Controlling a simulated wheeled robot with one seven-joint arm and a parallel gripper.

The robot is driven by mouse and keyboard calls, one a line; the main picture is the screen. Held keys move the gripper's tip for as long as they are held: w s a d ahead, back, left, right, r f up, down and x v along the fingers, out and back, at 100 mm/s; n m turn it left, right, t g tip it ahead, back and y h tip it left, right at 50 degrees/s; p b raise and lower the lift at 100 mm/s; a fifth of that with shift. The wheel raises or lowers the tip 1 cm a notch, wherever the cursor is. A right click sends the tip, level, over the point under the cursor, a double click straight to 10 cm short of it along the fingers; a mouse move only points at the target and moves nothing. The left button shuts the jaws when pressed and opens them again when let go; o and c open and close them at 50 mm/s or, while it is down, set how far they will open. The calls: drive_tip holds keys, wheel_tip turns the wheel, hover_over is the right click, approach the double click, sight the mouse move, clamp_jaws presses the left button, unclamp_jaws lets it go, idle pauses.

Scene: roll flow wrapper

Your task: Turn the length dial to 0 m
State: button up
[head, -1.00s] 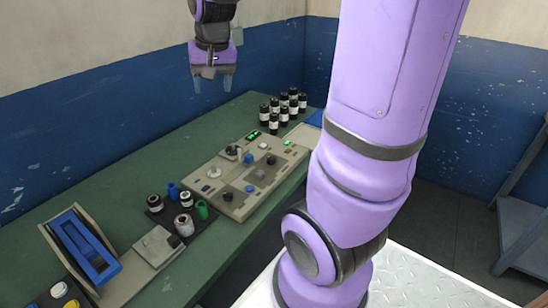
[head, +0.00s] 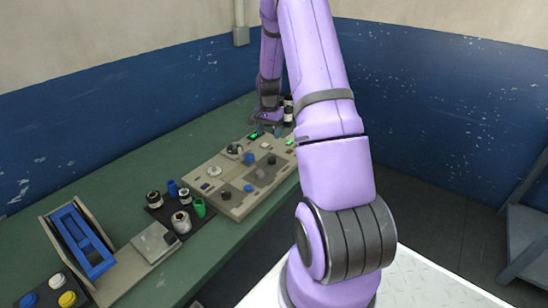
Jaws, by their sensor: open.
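The control panel (head: 206,186) is a beige slab on the green bench, with several knobs. A white knob (head: 214,171) sits at its left part, and a black knob (head: 226,195) near its front edge. A blue knob (head: 249,159) and another black knob (head: 271,159) sit farther back, by a grey knob (head: 234,149). Labels are too small to read, so I cannot tell which is the length dial. My gripper (head: 268,130) is open and empty, pointing down over the far end of the panel near a green display (head: 253,136). It appears apart from the knobs.
A dark tray (head: 154,210) with spools and blue and green cups stands left of the panel. A blue-framed roll unit (head: 86,240) is farther left. Dark bottles (head: 288,108) are partly hidden behind my arm. The bench behind the panel is clear.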

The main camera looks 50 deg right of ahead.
sight(272, 158)
drive_tip(key=f, duration=0.8)
drive_tip(key=d+f, duration=0.1)
drive_tip(key=f, duration=0.3)
drive_tip(key=shift+s+f, duration=0.15)
drive_tip(key=shift+s, duration=0.05)
drive_tip(key=c, duration=0.9)
